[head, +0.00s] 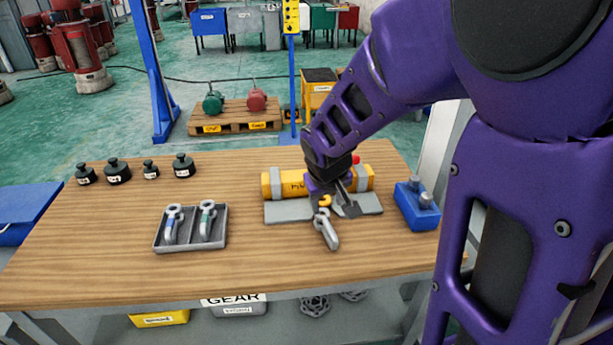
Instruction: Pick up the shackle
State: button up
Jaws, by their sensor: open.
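My gripper (334,204) is open, its fingers pointing down in front of the yellow hoist body (287,184). A grey metal piece with a rounded end (327,232), which may be a shackle, lies at the table side of the fingers. A small orange-yellow part, perhaps a hook, shows at its upper end beside the left finger. I cannot tell whether the fingers touch it. Two similar grey pieces, one with a blue mark (172,224) and one with a green mark (207,219), lie in separate compartments of a dark grey tray (190,247).
The hoist rests on a grey plate (287,212). Several black weights (118,172) line the table's back left. The wooden table (110,235) is clear around the tray.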

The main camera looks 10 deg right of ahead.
aim_at(328, 224)
jog(key=b+x, duration=0.5)
jog(key=x, duration=0.8)
jog(key=shift+d+f, duration=0.2)
jog(key=shift+f, duration=0.1)
jog(key=shift+w+f+b, duration=0.3)
grip_shut()
jog(key=shift+r, duration=0.1)
dwell(0.4)
